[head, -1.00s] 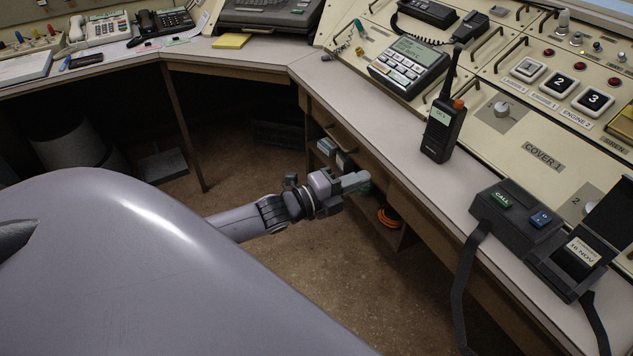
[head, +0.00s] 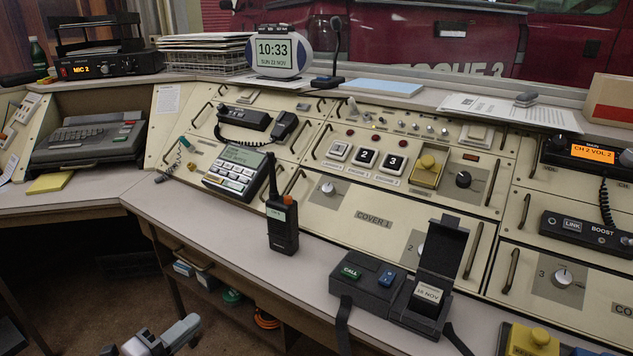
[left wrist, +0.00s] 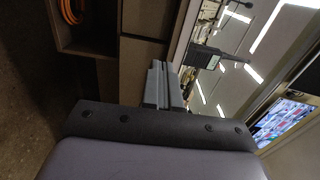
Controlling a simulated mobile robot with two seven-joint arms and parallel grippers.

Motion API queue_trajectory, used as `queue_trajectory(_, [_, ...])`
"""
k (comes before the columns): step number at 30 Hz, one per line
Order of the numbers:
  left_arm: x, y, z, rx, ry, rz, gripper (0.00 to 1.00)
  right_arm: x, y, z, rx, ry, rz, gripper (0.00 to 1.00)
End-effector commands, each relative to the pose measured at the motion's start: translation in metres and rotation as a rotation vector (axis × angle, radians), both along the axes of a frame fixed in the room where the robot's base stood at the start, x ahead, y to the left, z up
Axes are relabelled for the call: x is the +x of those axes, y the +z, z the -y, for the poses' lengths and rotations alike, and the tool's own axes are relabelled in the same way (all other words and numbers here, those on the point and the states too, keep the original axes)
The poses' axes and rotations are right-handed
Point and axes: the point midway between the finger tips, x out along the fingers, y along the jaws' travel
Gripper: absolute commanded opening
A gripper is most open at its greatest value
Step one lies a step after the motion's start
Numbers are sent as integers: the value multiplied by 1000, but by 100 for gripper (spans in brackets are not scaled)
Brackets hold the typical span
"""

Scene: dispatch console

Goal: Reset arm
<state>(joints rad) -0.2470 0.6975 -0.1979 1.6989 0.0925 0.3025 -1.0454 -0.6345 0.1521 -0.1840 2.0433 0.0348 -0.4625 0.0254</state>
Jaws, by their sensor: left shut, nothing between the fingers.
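My left gripper (head: 178,335) shows at the bottom edge of the head view, low in front of the desk. Its fingers are shut with nothing between them. In the left wrist view the closed fingers (left wrist: 164,86) point toward the desk front, touching nothing that I can see. Most of my left arm is out of the head view. My right gripper is not in view.
The console desk (head: 190,213) has a handheld radio (head: 282,225) standing near its edge. A black box with CALL button (head: 366,280) and an open-lidded date unit (head: 428,295) sit to its right. An open shelf below holds an orange coil (head: 266,320). Dark floor lies left.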

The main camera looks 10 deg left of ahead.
Motion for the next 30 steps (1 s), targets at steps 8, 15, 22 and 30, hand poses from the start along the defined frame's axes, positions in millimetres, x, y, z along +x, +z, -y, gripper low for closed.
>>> queue_trajectory(8, [-47,-58,53,-475,148,-387,0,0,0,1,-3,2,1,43])
queue_trajectory(15, [-113,-100,104,-1049,438,-798,0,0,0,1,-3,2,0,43])
queue_trajectory(22, [-147,-82,121,-1325,635,-958,0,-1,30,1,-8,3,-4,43])
queue_trajectory(30, [-151,-26,115,-1310,640,-945,0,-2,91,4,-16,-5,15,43])
